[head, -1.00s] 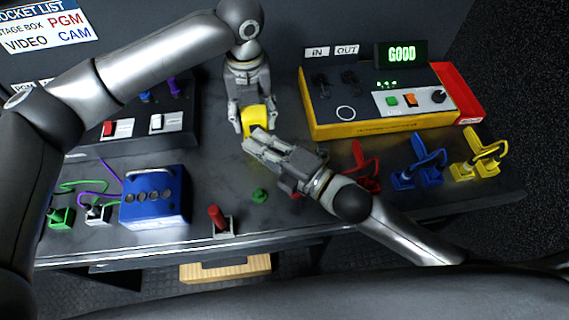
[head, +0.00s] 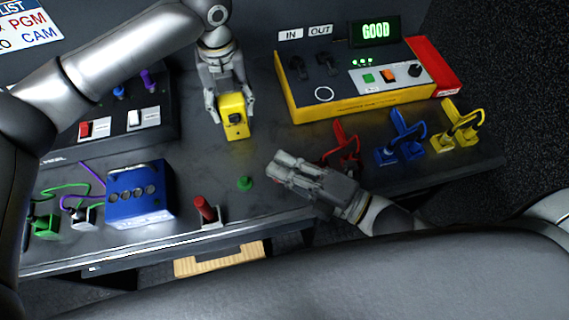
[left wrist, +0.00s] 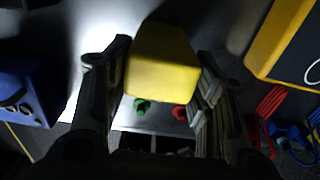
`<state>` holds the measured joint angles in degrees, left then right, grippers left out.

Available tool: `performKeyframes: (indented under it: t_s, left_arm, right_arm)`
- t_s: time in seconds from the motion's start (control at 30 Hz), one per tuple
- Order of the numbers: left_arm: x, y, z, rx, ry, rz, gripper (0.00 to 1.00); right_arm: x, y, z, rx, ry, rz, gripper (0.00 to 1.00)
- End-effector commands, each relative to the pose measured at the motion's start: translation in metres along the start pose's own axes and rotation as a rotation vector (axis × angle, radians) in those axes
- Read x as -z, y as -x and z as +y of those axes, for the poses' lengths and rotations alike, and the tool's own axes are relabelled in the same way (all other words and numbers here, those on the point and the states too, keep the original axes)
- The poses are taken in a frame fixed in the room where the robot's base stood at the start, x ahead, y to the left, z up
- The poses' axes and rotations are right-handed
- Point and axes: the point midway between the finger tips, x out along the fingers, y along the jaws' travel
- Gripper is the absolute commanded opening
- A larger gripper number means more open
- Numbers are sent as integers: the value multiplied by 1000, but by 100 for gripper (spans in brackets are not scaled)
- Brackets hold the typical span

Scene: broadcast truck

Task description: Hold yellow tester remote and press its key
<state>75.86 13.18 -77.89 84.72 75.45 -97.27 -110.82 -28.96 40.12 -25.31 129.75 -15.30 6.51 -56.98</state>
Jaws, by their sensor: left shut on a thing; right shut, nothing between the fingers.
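The yellow tester remote (head: 235,117) is upright in my left gripper (head: 231,112), near the middle of the bench. A dark key shows on its face toward the head camera. In the left wrist view, the yellow remote (left wrist: 161,62) sits between the two fingers of my left gripper (left wrist: 160,88). My right gripper (head: 278,168) is shut and empty. It is to the lower right of the remote, apart from it, above the bench front.
A yellow tester box (head: 350,109) with a GOOD display (head: 376,32) stands at the back right. Red (head: 342,150), blue (head: 401,140) and yellow cables (head: 457,126) lie before it. A blue box (head: 139,194), a green knob (head: 245,184) and a red-handled switch (head: 205,209) are at the front left.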

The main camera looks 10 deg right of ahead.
Motion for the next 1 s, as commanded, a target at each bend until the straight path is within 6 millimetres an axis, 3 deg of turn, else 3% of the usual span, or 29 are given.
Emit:
performKeyframes:
  t_s: [0.33,0.37,0.53,0.87,1.0]
  left_arm:
    - [-1,-2,2,-5,4,0,21]
    - [-1,-2,2,-5,4,0,55]
    - [-1,-1,1,-3,3,0,77]
    - [-1,1,0,-1,1,-1,77]
    - [-1,14,0,1,1,-4,77]
  right_arm:
    - [0,2,0,0,0,1,0]
    - [0,2,0,0,0,1,0]
    - [0,2,0,0,0,1,0]
    - [0,2,0,0,0,1,0]
    - [0,2,0,0,0,1,0]
